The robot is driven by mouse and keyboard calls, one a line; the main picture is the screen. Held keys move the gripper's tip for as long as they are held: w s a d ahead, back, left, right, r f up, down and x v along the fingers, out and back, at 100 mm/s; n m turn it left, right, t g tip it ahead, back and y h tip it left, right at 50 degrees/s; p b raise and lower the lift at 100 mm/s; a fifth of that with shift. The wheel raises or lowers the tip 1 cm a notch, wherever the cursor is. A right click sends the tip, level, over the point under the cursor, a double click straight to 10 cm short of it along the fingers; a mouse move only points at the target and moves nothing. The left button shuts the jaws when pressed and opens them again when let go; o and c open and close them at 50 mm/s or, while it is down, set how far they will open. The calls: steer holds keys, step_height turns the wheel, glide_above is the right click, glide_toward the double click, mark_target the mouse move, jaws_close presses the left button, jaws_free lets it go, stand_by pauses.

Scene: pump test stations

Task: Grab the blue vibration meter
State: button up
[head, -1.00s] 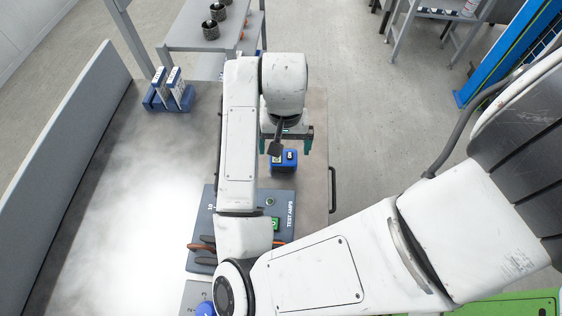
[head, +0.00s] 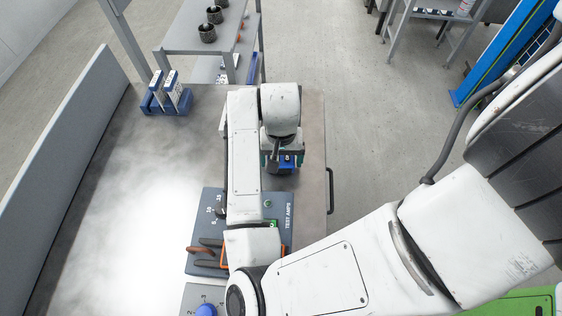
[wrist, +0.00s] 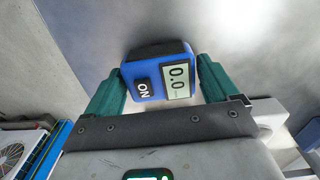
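The blue vibration meter (wrist: 158,78) has a dark top edge, a pale display reading 0.0 and a black ON button. In the wrist view it sits between the two green fingers of my gripper (wrist: 160,76), whose tips appear to press on its two sides. In the head view the meter (head: 287,163) is partly hidden by my gripper (head: 284,158) and wrist. It is over the right part of the bench, beyond the test panel; whether it touches the bench cannot be told.
A blue holder (head: 158,109) with upright white items stands at the far left. A black handle (head: 330,190) sticks out at the right edge. The bench's left side is clear.

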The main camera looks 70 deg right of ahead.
steer(key=c, duration=1)
steer(key=shift+r, duration=0.1)
